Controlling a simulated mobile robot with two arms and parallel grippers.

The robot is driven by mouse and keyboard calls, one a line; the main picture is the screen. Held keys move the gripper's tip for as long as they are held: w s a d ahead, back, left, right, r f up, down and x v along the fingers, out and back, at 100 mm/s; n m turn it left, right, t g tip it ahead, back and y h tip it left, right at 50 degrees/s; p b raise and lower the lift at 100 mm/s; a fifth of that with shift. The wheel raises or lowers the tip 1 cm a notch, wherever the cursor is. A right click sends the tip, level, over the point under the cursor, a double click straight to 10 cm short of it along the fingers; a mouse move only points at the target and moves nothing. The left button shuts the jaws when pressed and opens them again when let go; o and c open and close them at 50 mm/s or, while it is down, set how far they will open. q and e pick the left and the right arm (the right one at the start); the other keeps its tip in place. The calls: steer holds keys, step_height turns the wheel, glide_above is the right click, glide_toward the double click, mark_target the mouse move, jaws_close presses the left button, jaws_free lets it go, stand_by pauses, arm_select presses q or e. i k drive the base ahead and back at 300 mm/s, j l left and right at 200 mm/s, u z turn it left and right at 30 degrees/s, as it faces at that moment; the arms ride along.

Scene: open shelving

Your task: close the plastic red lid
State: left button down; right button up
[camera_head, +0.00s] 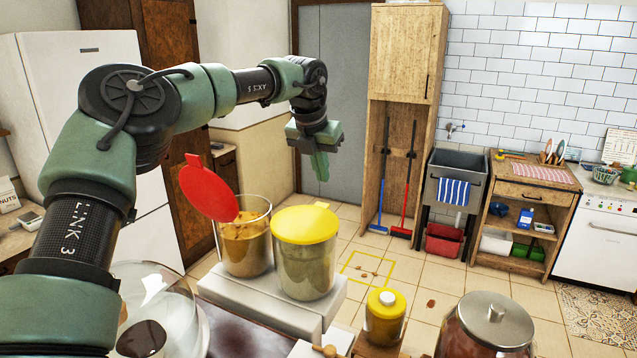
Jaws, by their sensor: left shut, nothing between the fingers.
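The red plastic lid (208,188) stands tilted open on the rim of a clear container (245,246) with orange-brown contents. The lid leans up and to the left, with a small tab at its top. My left gripper (320,165) is shut and empty, pointing down. In the picture it is to the right of the lid and above a yellow-lidded container (305,262), apart from both. My right gripper is not in view.
The yellow-lidded container stands right beside the red-lidded one on a white stand (262,308). Open floor lies behind.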

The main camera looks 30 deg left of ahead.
mark_target(204, 189)
steer(key=k, duration=1)
